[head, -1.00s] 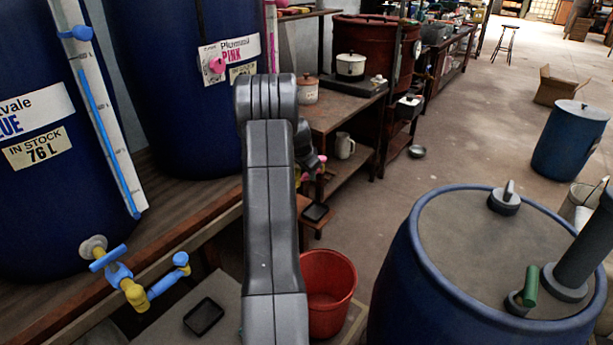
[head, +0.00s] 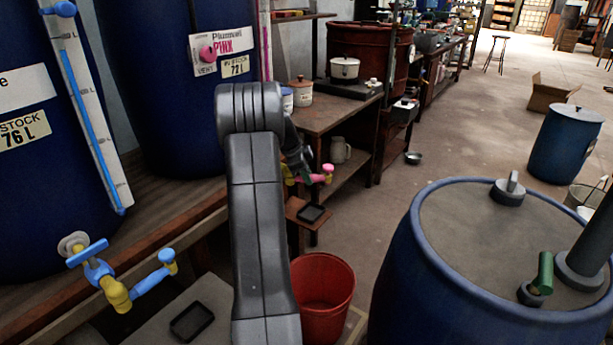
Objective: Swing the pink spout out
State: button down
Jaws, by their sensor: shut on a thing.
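The pink spout (head: 316,179) shows just right of my arm, low in front of the blue vat (head: 165,110) labelled PINK. My arm hides the tap body and most of the spout's root. A small dark tray (head: 311,213) sits on a low wooden stand below the spout.
A blue spout (head: 150,280) sticks out at lower left above another dark tray (head: 191,321). A large lidded blue drum (head: 480,270) fills the lower right. Open floor lies behind it.

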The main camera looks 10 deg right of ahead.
jog(key=shift+s, duration=0.1)
dwell(0.4)
jog(key=c, duration=1.2)
grip_release()
jog(key=shift+a+r, duration=0.1)
jog(key=p+v, duration=0.2)
jog(key=v, duration=1.1)
jog(key=shift+a+r+p, duration=0.1)
jog(key=shift+r+p, duration=0.2)
